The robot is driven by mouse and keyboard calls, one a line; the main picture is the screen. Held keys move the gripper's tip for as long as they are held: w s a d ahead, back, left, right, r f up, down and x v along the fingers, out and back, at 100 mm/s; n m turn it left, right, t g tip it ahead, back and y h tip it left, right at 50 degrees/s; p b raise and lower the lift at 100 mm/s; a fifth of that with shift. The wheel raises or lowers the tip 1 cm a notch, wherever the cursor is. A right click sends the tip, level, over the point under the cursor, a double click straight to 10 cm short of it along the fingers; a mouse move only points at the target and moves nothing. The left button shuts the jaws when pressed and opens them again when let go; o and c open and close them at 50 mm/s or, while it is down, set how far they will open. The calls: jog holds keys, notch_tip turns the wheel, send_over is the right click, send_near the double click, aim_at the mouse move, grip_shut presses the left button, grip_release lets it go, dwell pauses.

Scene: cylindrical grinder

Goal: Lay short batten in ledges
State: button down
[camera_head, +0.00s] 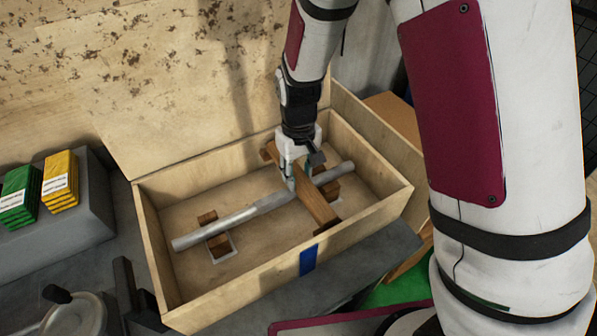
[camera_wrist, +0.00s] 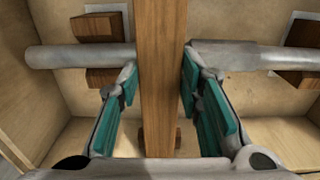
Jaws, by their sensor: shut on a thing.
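The short batten (camera_head: 318,203) is a brown wooden bar lying crosswise above a grey metal shaft (camera_head: 222,227) inside an open wooden box (camera_head: 158,252). My gripper (camera_head: 298,178) is shut on the batten, reaching down from above. In the wrist view the batten (camera_wrist: 162,70) runs between the teal finger pads (camera_wrist: 160,105). A small brown ledge (camera_head: 268,154) shows at the far wall by the batten's far end. Its ends stick out on both sides of the batten in the wrist view (camera_wrist: 178,138). I cannot tell whether the batten touches the ledges.
The shaft sits in wooden cradles, one on the left (camera_head: 207,217) and one on the right (camera_head: 331,188). A raised lid (camera_head: 160,100) stands behind the box. Green packs (camera_head: 20,195) and yellow packs (camera_head: 61,180) lie on a grey block at left. A blue strip (camera_head: 308,260) marks the front wall.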

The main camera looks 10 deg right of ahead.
aim_at(298, 176)
jog(key=shift+f, duration=0.1)
jog(key=shift+f, duration=0.15)
jog(key=c, duration=1.1)
grip_release()
notch_tip(298, 176, up, 12)
jog(key=f, duration=0.1)
jog(key=s+d+r+m+t, duration=0.1)
jog(key=s+d+r, duration=0.3)
jog(key=r, duration=0.3)
jog(key=s+d+r+m+t, duration=0.1)
jog(key=s+d+r+t, duration=0.1)
jog(key=s+d+r, duration=0.3)
jog(key=shift+s+d+r+m+t+b, duration=0.1)
jog(key=shift+s+d+r+m+t, duration=0.45)
jog(key=shift+s, duration=1.15)
jog(key=shift+s+d+r+m+t+b, duration=0.1)
jog(key=shift+s+d+r+m+t, duration=0.15)
jog(key=shift+s+d+r, duration=1.05)
jog(key=shift+s+d+r+m+t+b, duration=0.1)
jog(key=shift+s+d+r+m+t, duration=0.3)
jog(key=shift+s, duration=1.7)
